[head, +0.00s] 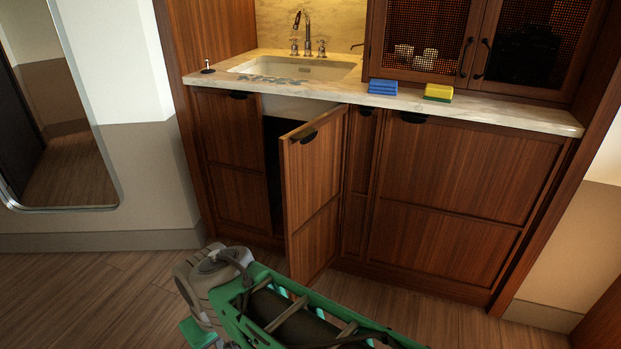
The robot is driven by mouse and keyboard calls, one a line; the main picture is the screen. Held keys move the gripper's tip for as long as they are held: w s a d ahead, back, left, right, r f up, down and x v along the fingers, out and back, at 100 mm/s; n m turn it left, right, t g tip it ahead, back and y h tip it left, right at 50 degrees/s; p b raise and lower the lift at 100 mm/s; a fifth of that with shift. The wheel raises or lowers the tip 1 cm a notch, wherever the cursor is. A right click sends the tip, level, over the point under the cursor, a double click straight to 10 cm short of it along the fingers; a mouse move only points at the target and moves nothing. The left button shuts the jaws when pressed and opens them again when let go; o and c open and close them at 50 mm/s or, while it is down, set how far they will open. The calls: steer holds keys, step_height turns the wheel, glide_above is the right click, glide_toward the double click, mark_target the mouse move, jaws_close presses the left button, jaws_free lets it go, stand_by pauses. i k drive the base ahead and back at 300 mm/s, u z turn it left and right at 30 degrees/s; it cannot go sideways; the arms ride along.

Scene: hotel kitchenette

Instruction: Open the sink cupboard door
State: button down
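The sink cupboard door (315,190) is a brown wooden panel below the sink (310,70). It stands partly open, swung out into the room from its right side. Its black cup handle (308,138) is near the top of the door. A dark gap shows the cupboard's inside (273,170) to the left of the door's free edge. My green and grey arm crosses the bottom of the view, in front of and below the door. My gripper's fingers are not visible.
A closed cupboard door (232,165) is left of the opening, and a wide closed front (450,190) is at right. The marble counter (480,108) holds blue (382,87) and yellow-green (438,92) sponges. Wooden floor (90,290) is clear at left.

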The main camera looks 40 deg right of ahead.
mark_target(312, 157)
steer(key=z, duration=0.25)
steer(key=i, duration=1)
steer(key=u, duration=0.75)
